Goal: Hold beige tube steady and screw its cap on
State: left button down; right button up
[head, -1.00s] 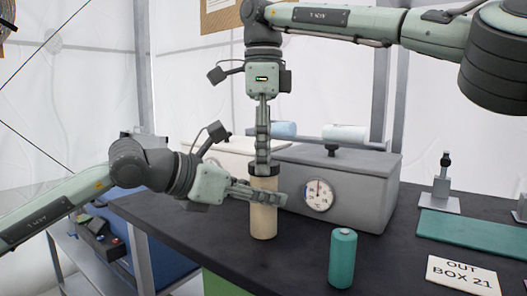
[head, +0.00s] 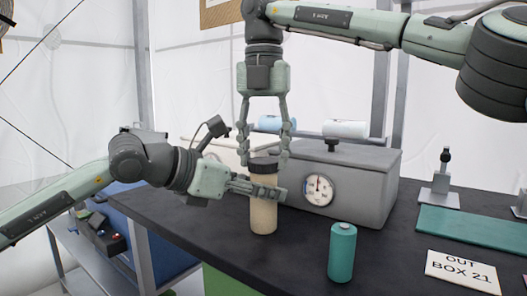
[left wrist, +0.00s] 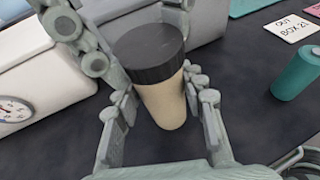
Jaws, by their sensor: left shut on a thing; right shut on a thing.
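The beige tube (head: 263,213) stands upright on the dark bench, with the black cap (head: 264,165) on its top. My left gripper (head: 262,191) comes in from the left and is shut on the tube's upper part. In the left wrist view the tube (left wrist: 165,103) sits between its fingers, under the cap (left wrist: 150,52). My right gripper (head: 265,158) points straight down from above and is shut on the cap, one finger at each side. The cap sits level on the tube; the thread between them is hidden.
A grey box with a round dial (head: 319,190) stands close behind the tube. A teal cylinder (head: 342,253) stands to the front right. An "OUT BOX 21" card (head: 462,272) and a green mat (head: 462,233) lie farther right. Bare bench lies between tube and cylinder.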

jog(key=m, duration=1.5)
jog(key=shift+m, duration=0.3)
jog(key=m, duration=0.6)
jog(key=o, duration=0.8)
jog(key=shift+s, duration=0.1)
